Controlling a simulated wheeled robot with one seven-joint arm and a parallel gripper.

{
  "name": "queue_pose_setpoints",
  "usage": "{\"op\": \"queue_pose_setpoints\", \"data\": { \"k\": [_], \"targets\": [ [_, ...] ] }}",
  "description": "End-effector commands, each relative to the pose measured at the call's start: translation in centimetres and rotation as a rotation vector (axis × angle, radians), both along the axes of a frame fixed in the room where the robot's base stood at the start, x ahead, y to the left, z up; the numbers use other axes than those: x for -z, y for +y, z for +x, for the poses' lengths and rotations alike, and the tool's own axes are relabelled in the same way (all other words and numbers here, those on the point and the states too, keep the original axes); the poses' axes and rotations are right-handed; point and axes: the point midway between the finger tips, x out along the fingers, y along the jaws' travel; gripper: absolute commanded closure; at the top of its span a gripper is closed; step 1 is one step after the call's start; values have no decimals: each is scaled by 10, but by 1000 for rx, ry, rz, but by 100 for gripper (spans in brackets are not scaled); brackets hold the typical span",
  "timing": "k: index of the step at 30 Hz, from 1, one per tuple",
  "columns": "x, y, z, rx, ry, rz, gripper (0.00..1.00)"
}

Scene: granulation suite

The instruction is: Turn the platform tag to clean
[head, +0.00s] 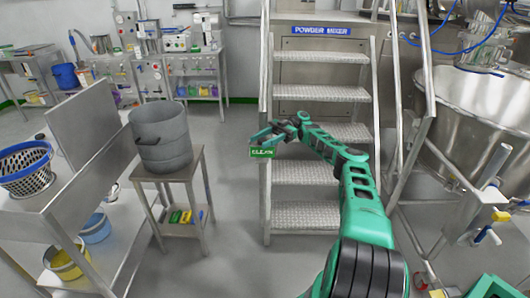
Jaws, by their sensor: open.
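The platform tag (263,152) is a small green plate whose white lettering appears to read CLEAN. It shows by the left rail post of the steel steps under the blue POWDER MIXER sign (322,31). My gripper (254,141) is open, at the end of my green arm, just above the tag in the picture. I cannot tell whether a finger touches the tag. Nothing shows between the fingers. The tag's mounting is partly hidden by my gripper.
The steel steps (320,93) rise behind my arm. A grey pot (160,140) stands on a small steel table to the left. A large steel vessel (482,105) fills the right. The floor between table and steps is clear.

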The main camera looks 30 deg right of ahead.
Motion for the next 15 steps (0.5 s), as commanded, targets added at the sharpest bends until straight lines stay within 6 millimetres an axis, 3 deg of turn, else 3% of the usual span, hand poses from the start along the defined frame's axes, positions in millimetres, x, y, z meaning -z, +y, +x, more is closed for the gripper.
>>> {"op": "queue_pose_setpoints", "data": {
  "k": [15],
  "targets": [
    [2, 1, -2, 193, 3, 0, 49]
  ]
}}
